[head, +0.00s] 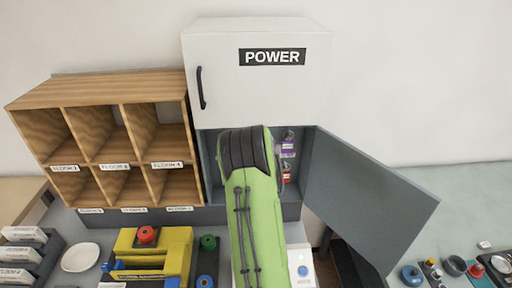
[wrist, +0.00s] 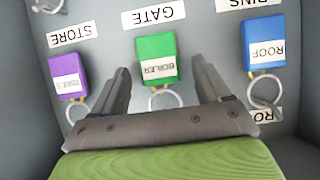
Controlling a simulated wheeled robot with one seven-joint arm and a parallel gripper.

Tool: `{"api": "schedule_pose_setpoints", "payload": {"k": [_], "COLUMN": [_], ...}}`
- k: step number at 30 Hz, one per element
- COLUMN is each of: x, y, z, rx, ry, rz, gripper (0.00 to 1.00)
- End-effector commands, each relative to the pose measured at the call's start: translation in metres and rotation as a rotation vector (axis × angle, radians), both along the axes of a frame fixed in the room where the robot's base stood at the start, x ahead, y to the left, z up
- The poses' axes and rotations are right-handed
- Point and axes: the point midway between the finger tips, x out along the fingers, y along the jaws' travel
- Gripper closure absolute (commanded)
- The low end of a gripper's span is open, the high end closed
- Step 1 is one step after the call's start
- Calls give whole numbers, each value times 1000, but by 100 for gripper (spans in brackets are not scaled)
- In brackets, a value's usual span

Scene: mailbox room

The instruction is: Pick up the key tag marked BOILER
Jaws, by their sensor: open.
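The green key tag marked BOILER (wrist: 156,58) hangs in the wrist view, which shows the labels upside down. Its ring (wrist: 165,98) shows between the fingers, and a GATE label is beside it. My gripper (wrist: 161,74) is open, one finger on each side of the green tag, with nothing held. Whether the fingers reach the tag's depth I cannot tell. A purple tag (wrist: 68,75) with small unreadable print is at left, and a blue tag marked ROOF (wrist: 264,48) is at right. In the head view my arm hides the green tag and the gripper.
The grey cabinet's door (head: 375,200) stands open to the right. A shut POWER cabinet (head: 265,90) is above. A purple tag (head: 288,146) and a red tag (head: 286,173) show right of my arm. Wooden pigeonholes (head: 105,92) stand close on the left.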

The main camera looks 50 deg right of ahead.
Motion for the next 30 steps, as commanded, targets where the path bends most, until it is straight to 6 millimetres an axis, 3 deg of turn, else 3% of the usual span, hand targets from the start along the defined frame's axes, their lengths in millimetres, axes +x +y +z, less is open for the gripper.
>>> {"api": "schedule_pose_setpoints", "payload": {"k": [2, 13, 20, 25, 30], "x": [0, 0, 0, 0, -24], "y": [0, 1, 0, 0, 28], "z": [0, 0, 1, 16, 13], "rx": [0, 0, -1, -3, 1], "ry": [0, 0, -1, -3, -2], "rz": [0, 0, 0, 1, 0], "gripper": [26, 83, 83, 83, 83]}}
